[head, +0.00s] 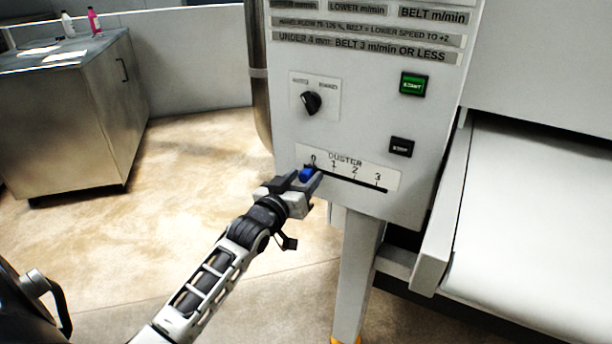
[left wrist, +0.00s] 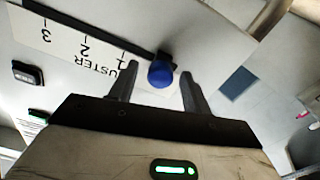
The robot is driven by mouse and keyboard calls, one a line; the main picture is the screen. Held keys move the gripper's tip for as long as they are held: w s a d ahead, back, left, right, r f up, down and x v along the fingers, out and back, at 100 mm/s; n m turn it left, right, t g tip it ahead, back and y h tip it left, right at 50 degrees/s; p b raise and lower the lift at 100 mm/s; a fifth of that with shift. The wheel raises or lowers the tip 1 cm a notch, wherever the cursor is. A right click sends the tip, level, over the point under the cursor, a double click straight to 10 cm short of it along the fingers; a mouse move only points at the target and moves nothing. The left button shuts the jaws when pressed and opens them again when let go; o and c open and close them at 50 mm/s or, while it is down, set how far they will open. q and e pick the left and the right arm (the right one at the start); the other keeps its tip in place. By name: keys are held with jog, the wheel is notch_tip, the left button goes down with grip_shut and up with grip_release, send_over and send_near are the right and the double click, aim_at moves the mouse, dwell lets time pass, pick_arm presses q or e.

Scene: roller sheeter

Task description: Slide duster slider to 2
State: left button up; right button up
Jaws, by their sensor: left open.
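The duster slider is a blue knob (head: 306,174) at the left end of a dark slot under the DUSTER scale (head: 352,166), at about the 0 mark. The slot runs right past 1, 2 and 3. My left gripper (head: 313,179) is at the knob, coming from the lower left. In the left wrist view, the blue knob (left wrist: 161,73) sits between the two open fingers (left wrist: 158,88), with a gap visible on each side. The upside-down scale (left wrist: 75,45) shows there too. My right gripper is not in view.
Above the scale are an AUTO/HAND rotary switch (head: 311,102), a green START button (head: 413,84) and a black STOP button (head: 401,147). A white belt bed (head: 540,220) is at the right. A metal cabinet (head: 75,115) stands at the far left, with open floor between.

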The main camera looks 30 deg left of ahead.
pick_arm(q)
jog(key=shift+w, duration=0.9)
jog(key=shift+c, duration=0.2)
